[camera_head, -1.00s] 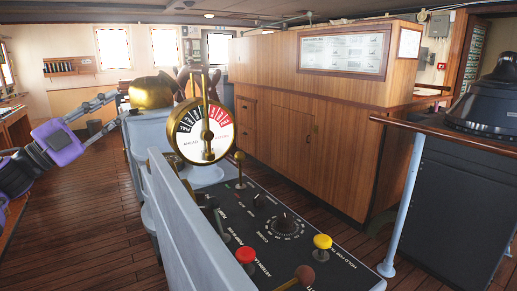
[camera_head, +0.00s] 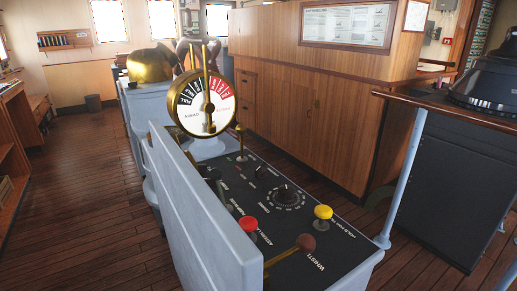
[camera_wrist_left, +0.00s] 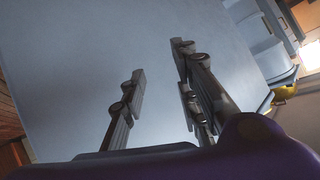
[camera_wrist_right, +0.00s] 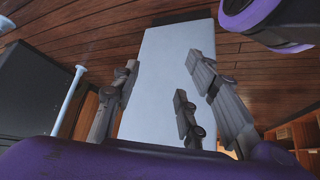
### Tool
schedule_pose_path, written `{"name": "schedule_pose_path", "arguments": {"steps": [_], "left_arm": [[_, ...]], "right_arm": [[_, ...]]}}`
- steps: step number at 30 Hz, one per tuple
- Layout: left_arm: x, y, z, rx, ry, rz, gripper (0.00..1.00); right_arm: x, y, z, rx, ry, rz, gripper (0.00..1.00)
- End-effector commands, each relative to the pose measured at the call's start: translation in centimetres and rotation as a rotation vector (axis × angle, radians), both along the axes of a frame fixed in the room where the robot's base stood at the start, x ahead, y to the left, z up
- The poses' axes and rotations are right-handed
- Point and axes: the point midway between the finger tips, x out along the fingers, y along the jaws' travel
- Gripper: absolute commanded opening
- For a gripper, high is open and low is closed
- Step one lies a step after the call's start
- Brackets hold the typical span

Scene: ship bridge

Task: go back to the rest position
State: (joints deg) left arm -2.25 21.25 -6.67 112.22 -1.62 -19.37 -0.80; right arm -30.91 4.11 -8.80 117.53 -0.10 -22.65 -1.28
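My left gripper (camera_wrist_left: 160,66) shows in the left wrist view with its fingers apart and nothing between them. A pale blue-grey console side (camera_wrist_left: 90,50) fills most of the view behind it. My right gripper (camera_wrist_right: 162,66) shows in the right wrist view, also with fingers apart and empty. A pale panel (camera_wrist_right: 178,42) lies behind its fingers, above a plank floor. Neither gripper shows in the head view. How far the fingers are from these surfaces is hard to tell.
The console (camera_head: 190,215) stands ahead with a brass telegraph dial (camera_head: 206,104), a red knob (camera_head: 247,227), a yellow knob (camera_head: 323,212) and a brown-knobbed lever (camera_head: 305,242). A dark cabinet (camera_head: 440,185) and blue post (camera_head: 402,180) stand right. Open plank floor (camera_head: 85,190) lies left.

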Motion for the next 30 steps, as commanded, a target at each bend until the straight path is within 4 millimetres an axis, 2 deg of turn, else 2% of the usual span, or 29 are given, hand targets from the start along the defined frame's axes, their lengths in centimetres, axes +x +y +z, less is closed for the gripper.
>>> {"name": "schedule_pose_path", "arguments": {"steps": [1, 3, 9, 14, 17, 23, 27, 30], "left_arm": [[-3.7, -0.8, -1.5, -0.038, 0.067, 0.040, 0.29], [-8.0, -1.7, -3.0, -0.083, 0.145, 0.091, 0.29], [-18.5, -3.6, -5.2, -0.181, 0.303, 0.234, 0.29], [-25.7, -3.4, -6.6, -0.196, 0.414, 0.323, 0.29], [-25.3, -3.4, -4.3, -0.198, 0.404, 0.317, 0.29], [-24.3, -3.6, 0.4, -0.214, 0.378, 0.315, 0.29], [-22.5, -3.8, 4.4, -0.229, 0.334, 0.310, 0.29], [-21.2, -3.9, 6.5, -0.239, 0.301, 0.308, 0.29]], "right_arm": [[0.3, 0.0, 0.1, 0.001, -0.005, 0.001, 0.40], [0.6, 0.1, 0.3, 0.001, -0.012, 0.002, 0.40], [1.4, 0.2, 0.7, 0.003, -0.028, 0.004, 0.40], [1.4, 0.2, 0.7, 0.003, -0.026, 0.004, 0.40], [2.6, 0.3, 3.2, 0.006, -0.048, 0.001, 0.40], [2.8, 0.4, 7.9, 0.017, -0.065, -0.011, 0.40], [4.1, 0.7, 11.6, 0.028, -0.101, -0.013, 0.40], [5.2, 0.9, 13.7, 0.035, -0.132, -0.009, 0.40]]}}
